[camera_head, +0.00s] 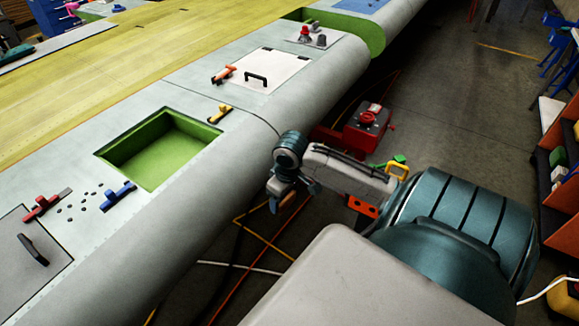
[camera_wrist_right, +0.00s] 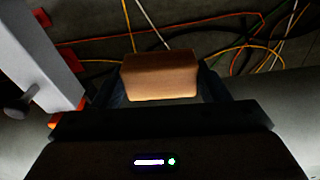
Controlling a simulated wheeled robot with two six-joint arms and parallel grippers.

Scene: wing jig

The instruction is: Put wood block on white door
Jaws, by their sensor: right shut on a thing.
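The wood block (camera_wrist_right: 160,76) is a brown box held between the fingers of my right gripper (camera_wrist_right: 163,88) in the right wrist view. In the head view my right gripper (camera_head: 282,198) hangs beside the wing's rounded edge, above the floor, and the block (camera_head: 287,200) shows only as a small brown patch. The white door (camera_head: 277,73) is a flat panel with a black handle on the wing's top, up and left of the gripper and apart from it. My left gripper does not show.
An open green recess (camera_head: 165,150) lies in the wing (camera_head: 75,160), with a yellow clamp (camera_head: 220,112) near it. An orange clamp (camera_head: 223,75) sits at the door's left edge. A red box (camera_head: 367,127) stands on the floor behind my arm. Loose cables cross the floor below.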

